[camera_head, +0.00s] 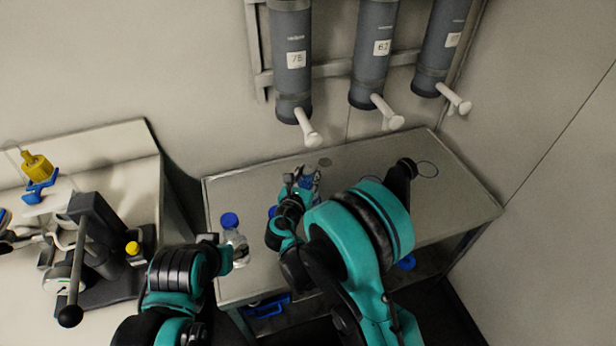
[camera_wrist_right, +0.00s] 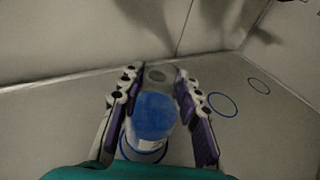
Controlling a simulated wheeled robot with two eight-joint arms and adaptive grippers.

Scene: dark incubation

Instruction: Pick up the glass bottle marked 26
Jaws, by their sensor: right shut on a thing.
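In the right wrist view a bottle with a blue cap (camera_wrist_right: 153,115) stands between the two fingers of my right gripper (camera_wrist_right: 155,100), which is shut on it. In the head view my right gripper (camera_head: 300,180) is over the grey table, and my arm hides most of this bottle. Its number is not readable. Another clear bottle with a blue cap (camera_head: 232,236) stands at the table's left side, close to my left gripper (camera_head: 222,252). The left fingers are too unclear to tell whether they are open.
The grey table (camera_head: 235,186) has blue rings (camera_wrist_right: 222,104) marked on it, and its right part is clear. Grey cylinders with white taps (camera_head: 292,75) hang on the wall behind. A white bench (camera_head: 120,150) with lab equipment stands at the left. A blue item (camera_head: 268,306) lies below the tabletop.

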